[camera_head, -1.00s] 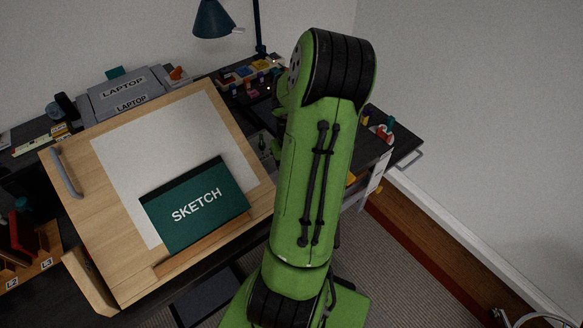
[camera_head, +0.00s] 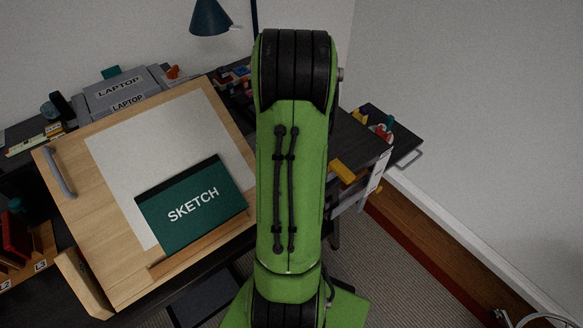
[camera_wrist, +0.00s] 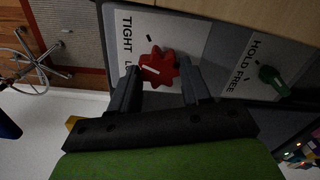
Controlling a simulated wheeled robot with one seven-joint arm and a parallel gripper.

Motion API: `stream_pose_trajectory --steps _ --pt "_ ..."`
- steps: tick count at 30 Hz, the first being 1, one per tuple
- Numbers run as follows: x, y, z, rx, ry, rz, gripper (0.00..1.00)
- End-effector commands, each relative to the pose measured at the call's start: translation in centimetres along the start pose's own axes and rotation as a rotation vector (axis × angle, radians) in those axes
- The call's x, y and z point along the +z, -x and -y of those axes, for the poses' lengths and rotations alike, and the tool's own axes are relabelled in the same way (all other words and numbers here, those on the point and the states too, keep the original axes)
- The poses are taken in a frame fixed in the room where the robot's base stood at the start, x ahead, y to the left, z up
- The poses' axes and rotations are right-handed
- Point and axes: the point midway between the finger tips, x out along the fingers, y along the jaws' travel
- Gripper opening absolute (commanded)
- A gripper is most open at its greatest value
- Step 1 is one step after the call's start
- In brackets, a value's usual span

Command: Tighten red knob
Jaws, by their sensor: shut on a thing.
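The red knob (camera_wrist: 158,68), star-shaped with a white line on top, sits on a pale panel (camera_wrist: 190,35) in the wrist view. The printed word TIGHT stands left of it, and a second word below that is partly hidden by a finger. My gripper (camera_wrist: 161,73) has one dark finger on each side of the knob and is shut on it. Exact finger contact is hard to see. In the head view my green arm hides the knob and the gripper.
A green knob (camera_wrist: 273,80) marked HOLD and FREE is right of the red one. In the head view, a tilted wooden board (camera_head: 85,190) carries a green SKETCH pad (camera_head: 190,205). A lamp (camera_head: 210,18) and a grey laptop case (camera_head: 120,90) stand behind. A yellow block (camera_head: 342,170) is right of my arm.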

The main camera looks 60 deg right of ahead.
Motion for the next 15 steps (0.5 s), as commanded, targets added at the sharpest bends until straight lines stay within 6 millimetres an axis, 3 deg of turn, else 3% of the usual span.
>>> stream_pose_trajectory --steps 15 --pt "-0.05 0.00 -0.10 -0.003 -0.458 -0.003 0.17"
